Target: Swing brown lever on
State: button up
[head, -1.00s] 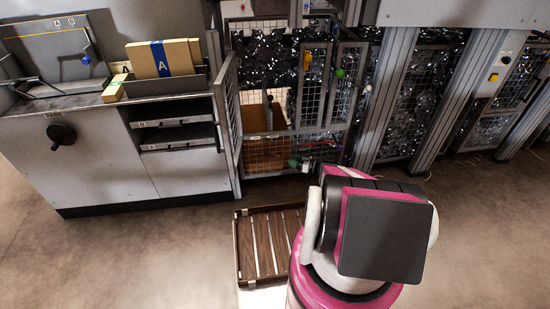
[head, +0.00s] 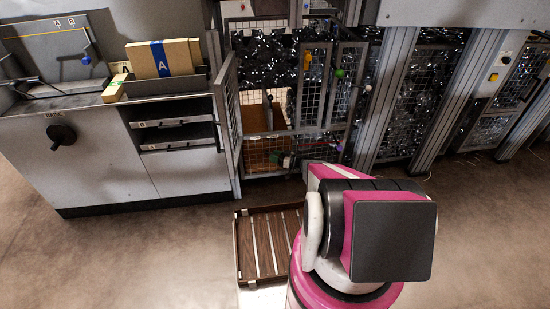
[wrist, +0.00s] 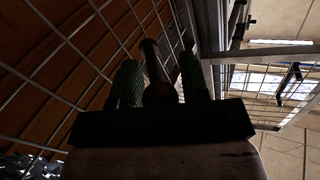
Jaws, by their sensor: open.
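The brown lever (wrist: 158,94) shows in the wrist view as a rounded brownish end on a grey rod. It lies between the two green textured fingers of my gripper (wrist: 160,72). The gripper is open, with one finger on each side of the lever. The picture is dark, and I cannot tell whether either finger touches it. In the head view, my arm hides most of the gripper, low in front of the mesh cage (head: 262,168).
Mesh panels run close beside the gripper in the wrist view. In the head view, an orange knob (head: 307,60) and a green knob (head: 339,73) are on the cage front. A slatted wooden pallet (head: 268,248) lies on the floor. A cabinet (head: 100,165) stands at the left.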

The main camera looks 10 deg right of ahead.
grip_shut()
jog(key=shift+w+d+n+g+y, duration=0.25)
jog(key=shift+n+g+y, duration=0.25)
jog(key=shift+g, duration=0.4)
grip_release()
jog(key=shift+s, duration=0.1)
jog(key=v, duration=1)
jog(key=shift+s+d, duration=0.2)
jog(key=shift+d, duration=0.1)
jog(key=shift+r, duration=0.1)
